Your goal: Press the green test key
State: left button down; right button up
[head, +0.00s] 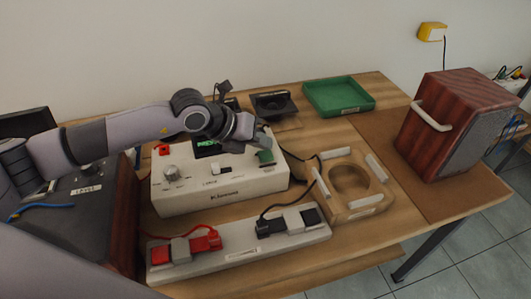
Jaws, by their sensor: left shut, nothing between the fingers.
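The green test key (266,157) is on the top right of the white test box (222,200), which also has a knob, a small switch and a lit green display (209,145) partly hidden by my arm. My left gripper (260,141) is shut and empty. It points down to the right and sits just above and behind the key in the picture. I cannot tell whether the fingertips touch it. My right gripper is not in view.
A strip with red and black plugs (240,248) lies in front of the box. A wooden ring fixture (377,203), a green tray (312,96) and a wooden speaker cabinet (440,125) stand to the right. A dark unit (85,215) is at left.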

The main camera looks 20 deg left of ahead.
aim_at(261, 155)
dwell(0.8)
pick_arm(q)
jog(key=shift+f+b, duration=0.45)
jog(key=shift+f+b, duration=0.5)
jog(key=shift+f, duration=0.1)
dwell(0.5)
jog(key=shift+r, duration=0.15)
jog(key=shift+r+p, duration=0.6)
jog(key=shift+r, duration=0.25)
jog(key=shift+r+p, duration=1.6)
jog(key=shift+r, duration=1)
jog(key=shift+f, duration=0.1)
